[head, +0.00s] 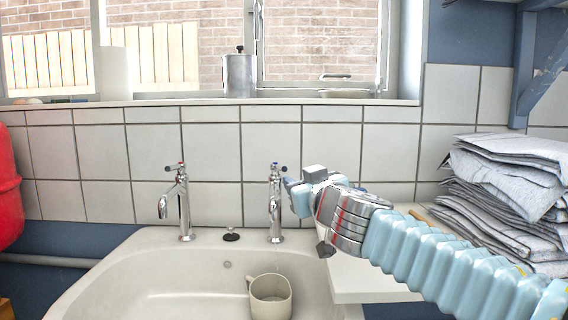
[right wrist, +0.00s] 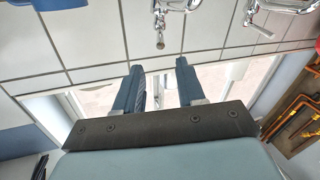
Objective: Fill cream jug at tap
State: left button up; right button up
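The cream jug (head: 270,298) stands upright in the sink basin (head: 190,285), in front of and below the right tap (head: 275,205). Its open rim faces up and its handle points left. The left tap (head: 182,205) stands at the back rim of the sink. My right gripper (head: 293,192) is just right of the right tap's upper part; I cannot tell whether it touches it. In the right wrist view the two blue fingers (right wrist: 160,82) are apart with nothing between them, and the taps show beyond them. My left gripper is not in view.
A black plug (head: 231,235) lies on the sink rim between the taps. A drainboard (head: 360,280) adjoins on the right, beside stacked grey cloths (head: 505,195). A metal canister (head: 239,75) stands on the windowsill. A red object (head: 8,185) is at the left edge.

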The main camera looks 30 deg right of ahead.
aim_at(281, 169)
jog(key=p+x, duration=0.2)
jog(key=x, duration=1.1)
jog(key=shift+w+f, duration=0.1)
jog(key=shift+w, duration=0.05)
jog(key=shift+c, duration=0.4)
grip_shut()
